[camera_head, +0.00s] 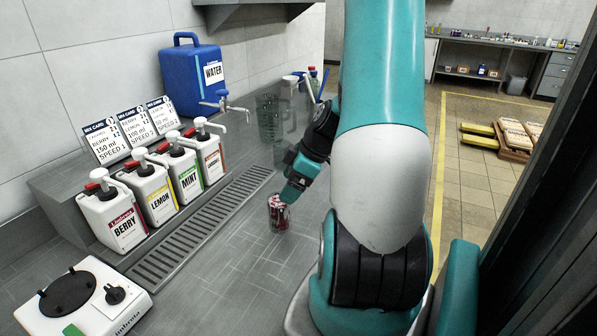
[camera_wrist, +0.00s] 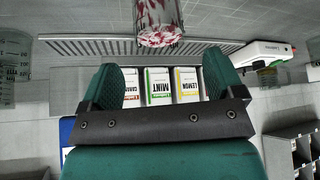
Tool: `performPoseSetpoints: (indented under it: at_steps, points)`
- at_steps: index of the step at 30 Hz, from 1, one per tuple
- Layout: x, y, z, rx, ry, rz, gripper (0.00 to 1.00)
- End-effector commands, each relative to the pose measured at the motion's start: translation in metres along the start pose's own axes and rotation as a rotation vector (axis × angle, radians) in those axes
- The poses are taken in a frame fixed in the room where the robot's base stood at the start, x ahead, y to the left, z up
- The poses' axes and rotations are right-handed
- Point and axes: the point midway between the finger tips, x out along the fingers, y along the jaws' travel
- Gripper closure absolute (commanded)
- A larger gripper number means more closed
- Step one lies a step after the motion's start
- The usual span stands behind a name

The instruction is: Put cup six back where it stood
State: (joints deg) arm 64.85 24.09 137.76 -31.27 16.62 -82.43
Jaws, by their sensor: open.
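A clear cup with red and white contents or pattern (camera_head: 278,214) stands upright on the grey counter, right of the drain grate. No number can be read on it. My gripper (camera_head: 290,192) is just above and right of the cup's rim in the head view. In the wrist view my gripper (camera_wrist: 160,75) shows two teal fingers spread apart with nothing between them. The cup (camera_wrist: 160,22) appears there beyond the fingertips, roughly centred. I cannot tell whether a finger touches it.
Pump bottles of berry (camera_head: 115,217), lemon (camera_head: 154,193), mint (camera_head: 184,172) and another flavour stand behind the drain grate (camera_head: 205,225). A white mixer base (camera_head: 85,303) is front left. A clear jug (camera_head: 270,118) and a blue water tank (camera_head: 192,78) stand farther back. Counter front is clear.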

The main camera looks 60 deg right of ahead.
Motion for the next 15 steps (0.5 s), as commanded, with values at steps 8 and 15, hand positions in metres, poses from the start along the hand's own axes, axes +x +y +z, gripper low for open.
performPoseSetpoints:
  at_steps: [8, 15]
  points:
    - [-0.040, 0.001, 0.000, 0.000, 0.000, 0.002, 0.13]
    - [-0.044, -0.001, -0.002, -0.002, -0.001, -0.004, 0.13]
